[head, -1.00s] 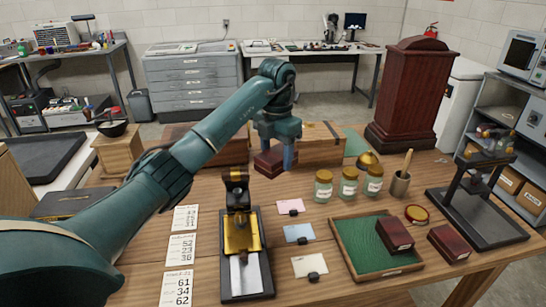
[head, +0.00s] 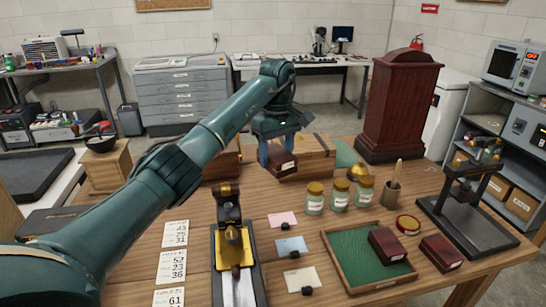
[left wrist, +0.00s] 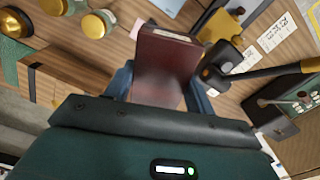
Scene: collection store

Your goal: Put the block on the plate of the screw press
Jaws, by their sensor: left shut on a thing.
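My left gripper (head: 277,157) is shut on a dark red block (head: 283,167) with a pale label. It holds the block above the back of the table, in front of a wooden case. In the left wrist view the block (left wrist: 166,62) sits between the blue fingers. A black-framed stand on a dark base (head: 468,222), at the table's right, looks like the screw press; its plate is hard to make out. A brass and black device (head: 233,250) stands front centre. My right gripper is not in view.
A green-lined tray (head: 335,262) holds another dark red block (head: 387,244); a further one (head: 441,252) lies beside it. A tall dark wooden cabinet (head: 400,105) rises behind.

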